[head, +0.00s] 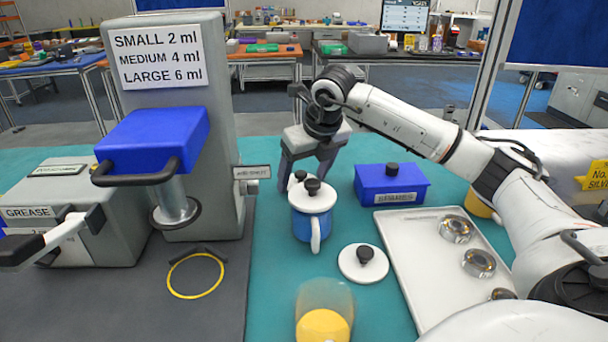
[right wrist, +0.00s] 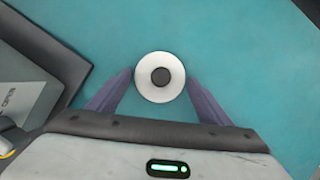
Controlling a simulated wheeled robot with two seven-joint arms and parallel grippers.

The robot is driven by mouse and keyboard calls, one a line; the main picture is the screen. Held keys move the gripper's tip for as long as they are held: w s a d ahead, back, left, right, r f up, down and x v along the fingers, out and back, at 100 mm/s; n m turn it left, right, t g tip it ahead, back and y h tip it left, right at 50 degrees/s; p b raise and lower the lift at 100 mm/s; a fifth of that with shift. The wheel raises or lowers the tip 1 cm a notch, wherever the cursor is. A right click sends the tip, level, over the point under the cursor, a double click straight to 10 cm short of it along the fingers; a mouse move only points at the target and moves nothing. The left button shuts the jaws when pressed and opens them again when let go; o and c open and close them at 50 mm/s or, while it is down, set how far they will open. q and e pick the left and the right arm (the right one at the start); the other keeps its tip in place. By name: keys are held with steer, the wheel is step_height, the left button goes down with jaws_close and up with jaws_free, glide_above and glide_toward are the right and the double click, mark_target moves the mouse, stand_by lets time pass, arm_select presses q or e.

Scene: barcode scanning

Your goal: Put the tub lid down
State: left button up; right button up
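My right gripper (head: 303,177) points down just behind a blue mug (head: 305,226) topped by a white lid with a black knob. Another white lid with a black knob (head: 350,270) lies on the teal mat. A clear tub with yellow contents (head: 323,326) stands open at the front. My left gripper is out of view.
A blue lidded box (head: 385,187) stands right of the gripper. A pale tray (head: 425,290) with several metal round parts lies at the right. A grey dispensing machine (head: 220,150) and a yellow ring (head: 196,296) are at the left. Bare mat (head: 270,285) lies left of the loose lid.

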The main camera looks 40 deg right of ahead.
steer(key=shift+o, duration=0.3)
steer(key=shift+r, duration=0.1)
steer(key=shift+r, duration=0.25)
steer(key=v, duration=1.1)
steer(key=shift+s+r+p, duration=0.2)
steer(key=shift+r+p, duration=0.05)
steer(key=shift+p, duration=0.15)
steer(key=shift+a, duration=0.1)
